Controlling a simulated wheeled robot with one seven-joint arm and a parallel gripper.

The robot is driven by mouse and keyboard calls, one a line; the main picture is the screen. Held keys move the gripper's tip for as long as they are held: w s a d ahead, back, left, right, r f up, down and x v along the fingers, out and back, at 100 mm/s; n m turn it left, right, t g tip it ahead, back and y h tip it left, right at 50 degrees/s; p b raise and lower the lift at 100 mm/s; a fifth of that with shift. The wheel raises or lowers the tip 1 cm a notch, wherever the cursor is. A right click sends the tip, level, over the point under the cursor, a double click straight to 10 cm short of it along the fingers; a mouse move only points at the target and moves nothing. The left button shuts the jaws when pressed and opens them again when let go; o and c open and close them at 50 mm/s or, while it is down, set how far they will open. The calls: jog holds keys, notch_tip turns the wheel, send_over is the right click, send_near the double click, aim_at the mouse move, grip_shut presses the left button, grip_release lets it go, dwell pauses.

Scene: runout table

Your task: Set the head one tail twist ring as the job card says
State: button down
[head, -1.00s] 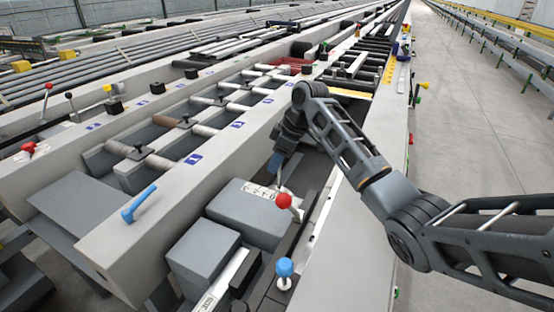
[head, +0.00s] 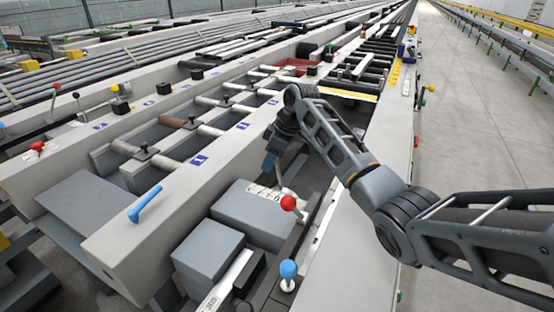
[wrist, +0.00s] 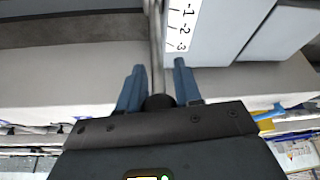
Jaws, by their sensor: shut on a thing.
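My gripper (wrist: 158,88) has its two blue fingers shut around the dark knob (wrist: 158,102) of a thin metal lever (wrist: 156,50) in the wrist view. The plate's figures are too small to read there, and the lever's exact setting cannot be told. No readable job card shows.
A red ball-knob lever (head: 288,202) stands close in front of my gripper. A blue knob (head: 288,269) is nearer, and a blue handle (head: 147,205) sits on the pale beam (head: 120,245) to the left. The floor (head: 465,130) at right is clear.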

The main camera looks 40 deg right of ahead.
jog(key=shift+f, duration=0.2)
jog(key=c, duration=0.9)
grip_release()
jog(key=shift+o, duration=0.2)
jog(key=v, duration=0.8)
jog(key=shift+c, duration=0.4)
